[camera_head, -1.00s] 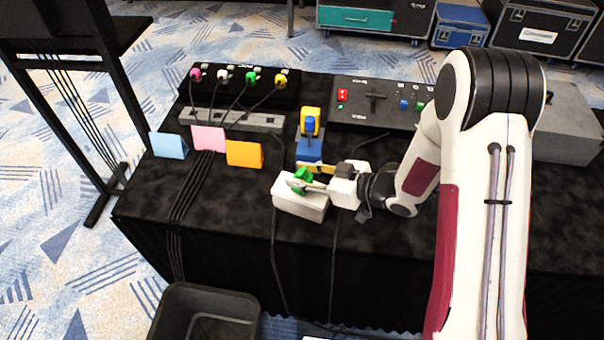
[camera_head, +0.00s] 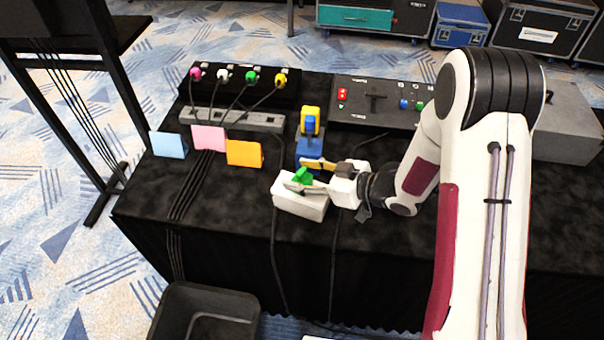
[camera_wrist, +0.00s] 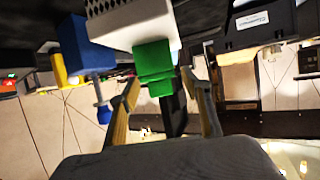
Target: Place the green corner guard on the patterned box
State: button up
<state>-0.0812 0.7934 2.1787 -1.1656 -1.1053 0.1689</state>
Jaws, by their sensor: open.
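The green corner guard (camera_head: 302,176) sits at the upper edge of the white box (camera_head: 301,207). In the wrist view the green guard (camera_wrist: 154,62) touches the edge of the white box (camera_wrist: 135,30), whose side has a pattern of dark dots. My gripper (camera_head: 296,173) is at the guard with its fingers spread. In the wrist view my gripper (camera_wrist: 158,77) has one finger on each side of the guard, with gaps visible between fingers and guard. The guard's far side is hidden.
A blue block with a yellow-and-blue piece (camera_head: 309,135) stands just behind the box, close to one finger. Orange (camera_head: 244,153), pink (camera_head: 208,138) and light blue (camera_head: 168,145) cards stand to the left. A black bin (camera_head: 205,312) is below the table's front edge.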

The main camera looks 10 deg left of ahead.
jog(key=v, duration=1.2)
jog(key=shift+w+r, duration=0.1)
dwell(0.9)
jog(key=w+d+r+m+t+h, duration=0.3)
jog(key=d+r+h, duration=0.25)
jog(key=d, duration=0.25)
jog(key=w+d+r+m+t+h, duration=0.2)
jog(key=w+d+r+h, duration=0.1)
jog(key=d+r+h, duration=0.3)
jog(key=s+d+r+m+g+h, duration=0.1)
jog(key=s+d+r+m, duration=0.25)
jog(key=s, duration=0.45)
jog(key=s+d+r+m+g+h, duration=0.1)
jog(key=s+d+r+m+h, duration=0.2)
jog(key=s, duration=0.4)
jog(key=s+a+m+g+y, duration=0.1)
jog(key=s+a, duration=0.1)
jog(key=s, duration=0.5)
jog(key=s+a+m+g+y, duration=0.1)
jog(key=s+a+y, duration=0.1)
jog(key=s, duration=0.5)
jog(key=shift+a+r+g, duration=0.3)
jog(key=shift+a+r, duration=0.05)
jog(key=shift+a, duration=0.05)
